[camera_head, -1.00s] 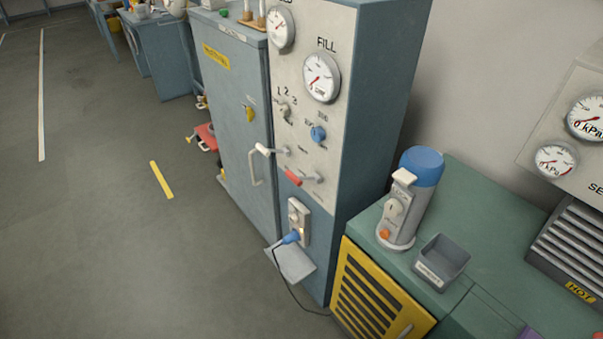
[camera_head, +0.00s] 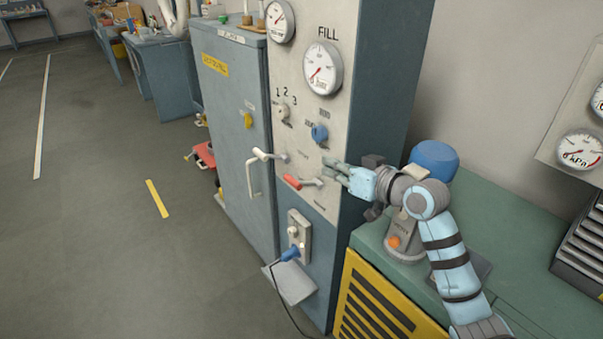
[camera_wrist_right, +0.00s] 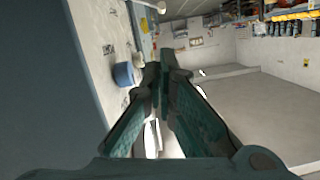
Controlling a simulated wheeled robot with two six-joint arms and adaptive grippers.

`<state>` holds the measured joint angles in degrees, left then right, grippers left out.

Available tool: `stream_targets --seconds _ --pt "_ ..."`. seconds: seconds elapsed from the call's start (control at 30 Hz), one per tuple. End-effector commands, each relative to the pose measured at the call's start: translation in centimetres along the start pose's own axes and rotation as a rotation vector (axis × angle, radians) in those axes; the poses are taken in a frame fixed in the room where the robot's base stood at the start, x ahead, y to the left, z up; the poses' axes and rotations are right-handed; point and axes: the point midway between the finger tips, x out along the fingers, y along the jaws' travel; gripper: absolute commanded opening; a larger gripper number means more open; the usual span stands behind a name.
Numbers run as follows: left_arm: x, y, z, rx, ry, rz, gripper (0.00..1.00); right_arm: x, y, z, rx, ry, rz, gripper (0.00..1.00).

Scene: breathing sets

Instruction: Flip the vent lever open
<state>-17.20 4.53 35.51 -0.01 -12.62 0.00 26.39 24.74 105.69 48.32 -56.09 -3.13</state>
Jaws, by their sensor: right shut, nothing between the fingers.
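On the grey panel in the head view are a lever with a red grip (camera_head: 292,182) and, above and left of it, a lever with a white grip (camera_head: 261,154). Both grips point left from their pivots. The small labels are too blurred to tell which is the vent lever. My right gripper (camera_head: 331,168) is shut and empty, just right of and slightly above the red lever's pivot, close to the panel; contact cannot be told. Its fingers (camera_wrist_right: 165,78) converge in the right wrist view. My left gripper is not in view.
A blue knob (camera_head: 320,133) sits above the red lever; it also shows in the wrist view (camera_wrist_right: 124,75). A socket with a blue plug (camera_head: 290,254) is below.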

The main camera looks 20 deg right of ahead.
Motion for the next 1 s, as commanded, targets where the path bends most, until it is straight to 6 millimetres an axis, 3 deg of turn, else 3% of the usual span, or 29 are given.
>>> stream_targets --seconds 0.17,0.27,0.63,0.8,1.0 --pt "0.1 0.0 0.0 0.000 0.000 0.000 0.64 0.9 0.1 0.0 0.003 0.002 0.000 0.00" --pt "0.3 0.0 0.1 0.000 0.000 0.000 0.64 2.5 0.0 0.1 0.005 0.001 -0.001 0.00" --pt "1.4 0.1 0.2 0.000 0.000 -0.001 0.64 10.4 0.0 0.2 0.003 -0.002 0.000 0.00" --pt "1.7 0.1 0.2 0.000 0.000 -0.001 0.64 10.8 0.1 3.1 0.003 -0.002 0.001 0.00" --pt "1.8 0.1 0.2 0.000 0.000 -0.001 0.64 11.0 0.1 4.0 0.001 -0.001 0.002 0.00"
